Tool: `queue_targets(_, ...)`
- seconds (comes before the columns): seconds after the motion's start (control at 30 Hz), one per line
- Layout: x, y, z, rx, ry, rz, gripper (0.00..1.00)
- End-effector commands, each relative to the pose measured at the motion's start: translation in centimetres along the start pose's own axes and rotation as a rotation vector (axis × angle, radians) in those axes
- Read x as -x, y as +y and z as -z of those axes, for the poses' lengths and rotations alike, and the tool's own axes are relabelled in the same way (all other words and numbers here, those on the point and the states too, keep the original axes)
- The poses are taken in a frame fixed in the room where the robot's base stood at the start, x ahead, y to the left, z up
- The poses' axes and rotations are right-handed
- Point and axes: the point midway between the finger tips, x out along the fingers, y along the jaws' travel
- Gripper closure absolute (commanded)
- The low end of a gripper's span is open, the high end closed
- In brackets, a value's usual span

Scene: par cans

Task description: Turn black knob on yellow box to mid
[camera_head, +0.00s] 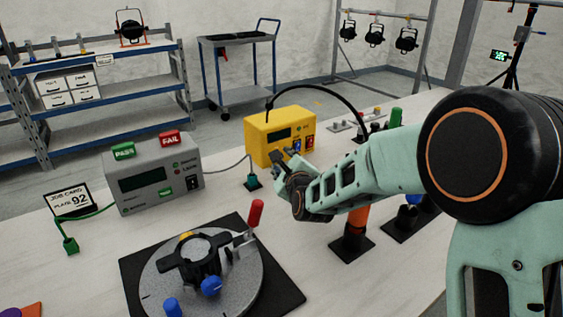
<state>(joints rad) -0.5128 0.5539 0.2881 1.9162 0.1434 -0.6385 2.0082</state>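The yellow box (285,115) stands on the bench in the middle of the view, upright, with a dark display on its front. A blue part (297,145) and a red switch (310,141) show on its right front. My gripper (281,158) is at the lower front of the box, reaching in from the right. Its dark fingers overlap the box's lower front in the picture. I cannot make out the black knob; the fingers cover that part of the front. Whether the fingers touch the box or are open or shut is too small to tell.
A black cable (335,88) arches over the box. A grey tester (152,175) with PASS and FAIL signs stands left. A round grey turntable (240,270) on a black plate holds a black part in front. An orange stand (352,232) is below my arm. Bare bench lies between.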

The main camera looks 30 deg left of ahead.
Motion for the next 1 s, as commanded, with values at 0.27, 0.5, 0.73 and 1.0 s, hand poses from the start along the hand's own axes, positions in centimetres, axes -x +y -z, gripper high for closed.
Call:
queue_targets(0.27,-1.9,0.0,0.0,0.0,0.0,0.0,0.65)
queue_targets(0.5,-2.0,0.0,0.0,0.001,0.0,0.0,0.65)
queue_targets(0.73,-2.0,0.0,0.0,0.001,0.0,0.0,0.86)
queue_targets(1.0,-2.0,0.0,0.0,0.003,-0.001,0.001,1.0)
